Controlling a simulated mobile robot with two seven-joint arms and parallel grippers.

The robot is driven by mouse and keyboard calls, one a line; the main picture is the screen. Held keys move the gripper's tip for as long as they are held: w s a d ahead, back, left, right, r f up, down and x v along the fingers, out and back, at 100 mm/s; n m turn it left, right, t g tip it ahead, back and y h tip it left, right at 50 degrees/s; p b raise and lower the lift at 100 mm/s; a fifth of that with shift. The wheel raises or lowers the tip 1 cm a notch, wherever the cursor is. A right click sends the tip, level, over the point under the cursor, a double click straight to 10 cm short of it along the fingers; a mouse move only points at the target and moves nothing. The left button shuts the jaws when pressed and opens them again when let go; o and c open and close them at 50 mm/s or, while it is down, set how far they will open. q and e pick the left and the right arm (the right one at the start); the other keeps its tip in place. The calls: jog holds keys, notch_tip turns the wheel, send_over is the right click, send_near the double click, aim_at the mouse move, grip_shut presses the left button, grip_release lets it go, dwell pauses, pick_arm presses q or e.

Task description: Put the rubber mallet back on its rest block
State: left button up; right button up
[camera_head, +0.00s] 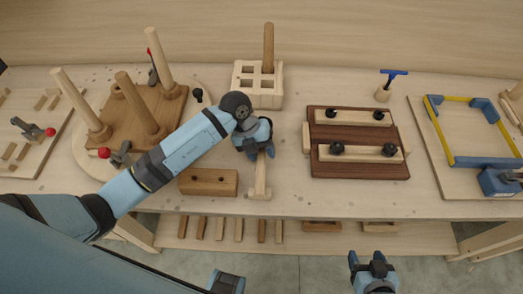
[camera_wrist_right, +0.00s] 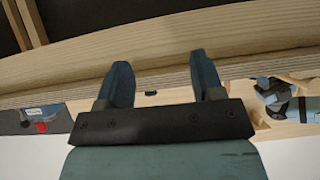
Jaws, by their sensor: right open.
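My left gripper (camera_head: 258,147) is over the middle of the bench, pointing down at a narrow light wooden piece (camera_head: 261,175).
A brown block (camera_head: 208,182) lies left of the handle-like piece. A slotted holder (camera_head: 243,99) with an upright wooden rod stands behind. A peg board (camera_head: 128,100) is at left, a dark clamped board (camera_head: 359,165) at right. Bare bench (camera_head: 287,175) lies between.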

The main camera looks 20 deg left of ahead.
pick_arm(q)
jog(key=shift+o, duration=0.5)
jog(key=shift+f, duration=0.1)
jog(key=shift+a+r+p, duration=0.15)
jog(key=shift+r+p, duration=0.2)
jog(key=shift+r, duration=0.1)
jog(key=p+v, duration=0.9)
jog(key=v, duration=0.4)
